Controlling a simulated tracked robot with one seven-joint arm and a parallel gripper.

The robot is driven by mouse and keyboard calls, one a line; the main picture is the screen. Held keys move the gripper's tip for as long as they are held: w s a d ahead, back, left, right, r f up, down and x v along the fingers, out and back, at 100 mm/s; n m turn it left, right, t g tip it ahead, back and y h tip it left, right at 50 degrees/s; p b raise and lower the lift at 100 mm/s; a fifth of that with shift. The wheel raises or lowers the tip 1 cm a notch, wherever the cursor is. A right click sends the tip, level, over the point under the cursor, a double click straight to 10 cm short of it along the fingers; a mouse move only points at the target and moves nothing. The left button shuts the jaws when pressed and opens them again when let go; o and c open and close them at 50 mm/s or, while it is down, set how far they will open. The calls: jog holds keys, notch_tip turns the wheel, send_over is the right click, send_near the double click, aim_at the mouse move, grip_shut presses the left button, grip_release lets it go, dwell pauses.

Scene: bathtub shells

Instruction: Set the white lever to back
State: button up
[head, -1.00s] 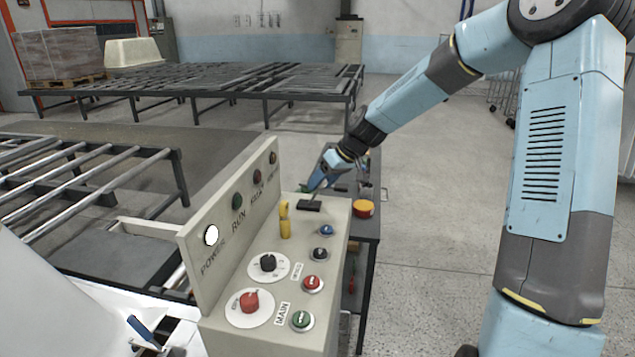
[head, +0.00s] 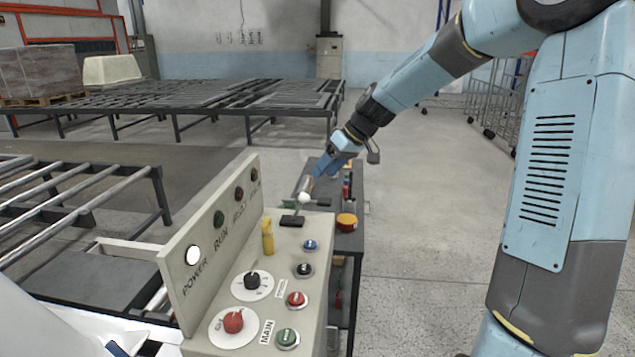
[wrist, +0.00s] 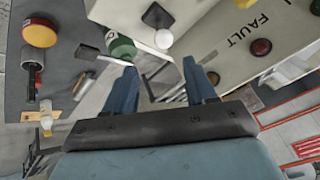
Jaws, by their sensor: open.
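The white lever's round knob (head: 304,197) shows at the far end of the beige control panel (head: 317,260), near a black slot plate (head: 291,221). In the wrist view the white knob (wrist: 164,39) lies just beyond the fingertips, roughly between them, with the black slot plate (wrist: 157,15) above it. My gripper (head: 307,186) is open and reaches down to the knob from behind; in the wrist view its two blue fingers (wrist: 160,66) are apart with nothing between them. Whether a finger touches the knob I cannot tell.
A yellow handle (head: 267,238), dials and several buttons stand on the panel. An upright board (head: 214,245) with lamps runs along its left. A dark cart (head: 345,245) behind holds an orange-topped round item (head: 347,221). A green object (wrist: 122,47) sits close left of the knob.

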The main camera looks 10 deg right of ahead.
jog(key=shift+v, duration=1.1)
jog(key=s+d+r+m+t+h, duration=0.1)
jog(key=s+d+m+h, duration=0.1)
jog(key=s, duration=0.9)
jog(key=s+d+r+m+t+h, duration=0.1)
jog(key=s+d, duration=0.4)
jog(key=s, duration=0.6)
jog(key=s+d+r+m+t+h, duration=0.1)
jog(key=s+d+r+m+h, duration=0.2)
jog(key=s, duration=0.8)
jog(key=shift+s+d+r+m+h, duration=0.2)
jog(key=shift+s+d+m+h, duration=0.15)
jog(key=shift+m, duration=0.65)
